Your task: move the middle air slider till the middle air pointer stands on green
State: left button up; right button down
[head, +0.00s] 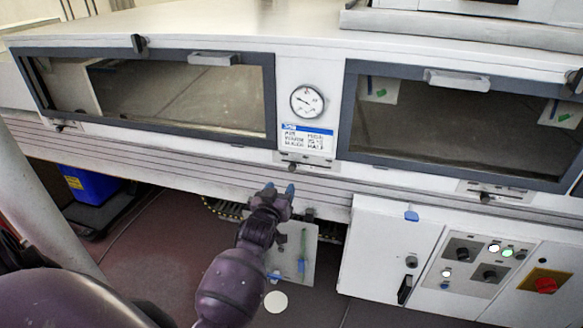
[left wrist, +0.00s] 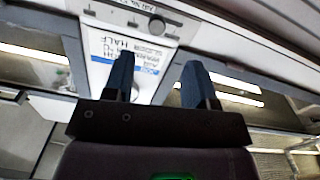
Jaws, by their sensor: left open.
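The middle air slider (head: 292,167) is a narrow plate with a small dark knob, under the label and round gauge between the two windows. It appears to show in the left wrist view as a strip with a dark knob (left wrist: 156,24), beyond the fingers. My left gripper (head: 279,190) is open and empty, just below the slider in the head view and apart from it. Its two dark blue fingers also show in the left wrist view (left wrist: 160,82). A hanging plate (head: 295,262) with green and blue marks is partly hidden by my arm. I cannot tell where the pointer stands.
A dial gauge (head: 307,101) and label card (head: 306,140) are above the slider. Another slider (head: 487,195) is under the right window. A white cabinet (head: 385,248) with switches is at the lower right. A blue bin (head: 90,184) stands on the floor at left.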

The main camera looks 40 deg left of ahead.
aim_at(292, 169)
pick_arm(q)
jog(key=x, duration=0.3)
jog(key=b+x, duration=0.1)
jog(key=x, duration=0.6)
jog(key=shift+w+r, duration=0.25)
jog(key=shift+w, duration=0.15)
jog(key=shift+c, duration=0.3)
grip_shut()
